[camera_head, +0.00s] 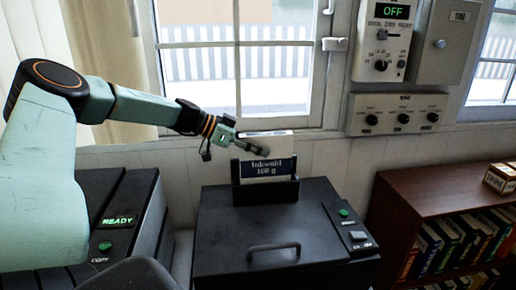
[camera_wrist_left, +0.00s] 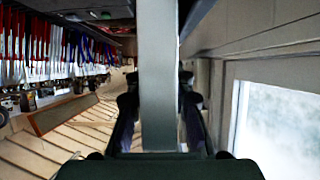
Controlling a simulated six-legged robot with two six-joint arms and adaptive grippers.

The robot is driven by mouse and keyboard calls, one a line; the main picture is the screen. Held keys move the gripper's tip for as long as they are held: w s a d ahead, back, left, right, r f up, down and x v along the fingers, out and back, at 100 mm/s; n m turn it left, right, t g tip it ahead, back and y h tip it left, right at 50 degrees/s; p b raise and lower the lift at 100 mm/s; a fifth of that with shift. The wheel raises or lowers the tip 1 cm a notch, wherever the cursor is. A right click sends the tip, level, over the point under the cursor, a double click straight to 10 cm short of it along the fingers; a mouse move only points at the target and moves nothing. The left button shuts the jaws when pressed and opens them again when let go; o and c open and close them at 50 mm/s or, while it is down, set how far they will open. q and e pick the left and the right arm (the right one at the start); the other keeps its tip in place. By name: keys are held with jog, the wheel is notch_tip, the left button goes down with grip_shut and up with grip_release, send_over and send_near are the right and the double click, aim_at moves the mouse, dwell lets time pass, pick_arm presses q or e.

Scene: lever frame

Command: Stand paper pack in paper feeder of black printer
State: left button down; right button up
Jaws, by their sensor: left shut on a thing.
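The paper pack (camera_head: 266,166), white with a dark blue label reading "Inkwohl 100 g", is upright in the head view. Its lower part is hidden behind the low front wall of the black paper feeder (camera_head: 266,191) on top of the black printer (camera_head: 225,235). Whether its bottom touches the feeder floor is hidden. My left gripper (camera_head: 252,147) is shut on the pack near its top, reaching in from the left. In the left wrist view, the pack shows as a pale upright strip (camera_wrist_left: 158,70) between the fingers (camera_wrist_left: 159,105). My right gripper is not in view.
A second dark machine (camera_head: 120,220) with a lit READY sign stands at the left. A brown bookshelf (camera_head: 440,185) with a small box (camera_head: 500,178) on top is at the right. A window (camera_head: 240,60) and wall control boxes (camera_head: 398,115) are behind the printer.

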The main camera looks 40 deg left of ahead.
pick_arm(q)
jog(key=shift+f, duration=0.25)
jog(key=c, duration=1.1)
grip_release()
notch_tip(320, 180, up, 10)
